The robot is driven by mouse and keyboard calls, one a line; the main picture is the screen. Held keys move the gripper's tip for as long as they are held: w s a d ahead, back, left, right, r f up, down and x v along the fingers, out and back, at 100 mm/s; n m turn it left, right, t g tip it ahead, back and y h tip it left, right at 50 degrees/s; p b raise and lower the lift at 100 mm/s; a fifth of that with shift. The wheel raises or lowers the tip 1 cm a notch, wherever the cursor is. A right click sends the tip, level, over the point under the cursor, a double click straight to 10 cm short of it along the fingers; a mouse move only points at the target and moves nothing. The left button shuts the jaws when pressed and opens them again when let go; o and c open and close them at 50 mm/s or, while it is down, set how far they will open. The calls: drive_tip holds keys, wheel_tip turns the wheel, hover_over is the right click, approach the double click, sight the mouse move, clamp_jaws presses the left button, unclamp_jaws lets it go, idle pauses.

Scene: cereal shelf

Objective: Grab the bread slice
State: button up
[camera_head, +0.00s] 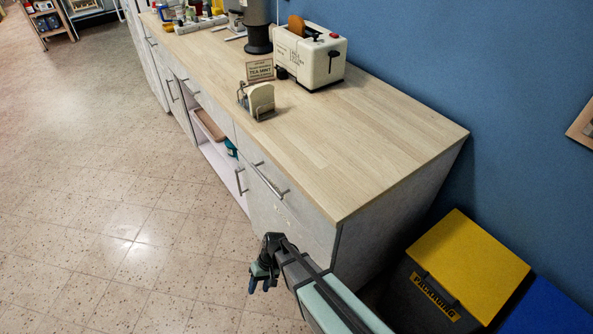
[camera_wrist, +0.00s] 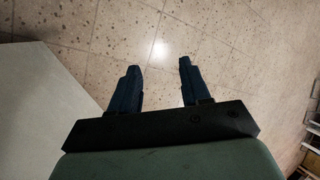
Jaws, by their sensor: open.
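A brown bread slice (camera_head: 297,25) sticks up out of a slot of the cream toaster (camera_head: 312,62), which stands on the wooden counter against the blue wall. The lower part of the slice is hidden inside the toaster. My gripper (camera_head: 262,287) is in front of the counter's near end, below the level of its top and far from the toaster. In the wrist view my gripper (camera_wrist: 158,78) shows two dark blue fingers spread apart, with only floor between them. The bread slice is not in the wrist view.
On the counter (camera_head: 340,150) stand a small holder (camera_head: 258,99), a tea sign (camera_head: 260,70), a dark appliance (camera_head: 258,28) and items at the far end. The counter's near part is clear. A yellow-lidded bin (camera_head: 468,262) stands at the right.

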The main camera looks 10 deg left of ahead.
drive_tip(key=w+a+r+m+t+y, duration=0.1)
drive_tip(key=w+a+r+m, duration=0.3)
drive_tip(key=w+a+r, duration=0.45)
drive_tip(key=w+a+r+m+y, duration=0.1)
drive_tip(key=w+a+r+m, duration=0.4)
drive_tip(key=w+a, duration=0.6)
drive_tip(key=w+a+r+m+t, duration=0.1)
drive_tip(key=w+a+r+m, duration=0.25)
drive_tip(key=w+r, duration=0.6)
drive_tip(key=w+a+r+m+t, duration=0.1)
drive_tip(key=w+a+r+m, duration=0.25)
drive_tip(key=w+r, duration=0.6)
wheel_tip(320, 180, up, 42)
drive_tip(key=m+t, duration=0.6)
drive_tip(key=m, duration=1.1)
hover_over(297, 17)
drive_tip(key=s+d, duration=0.4)
drive_tip(key=s, duration=0.1)
drive_tip(key=shift+h, duration=0.3)
drive_tip(key=x, duration=0.8)
drive_tip(key=shift+w, duration=0.2)
drive_tip(key=shift+w+x, duration=0.15)
drive_tip(key=shift+x, duration=1.2)
drive_tip(key=shift+w+x, duration=0.15)
drive_tip(key=shift+x, duration=1.2)
drive_tip(key=shift+r, duration=0.15)
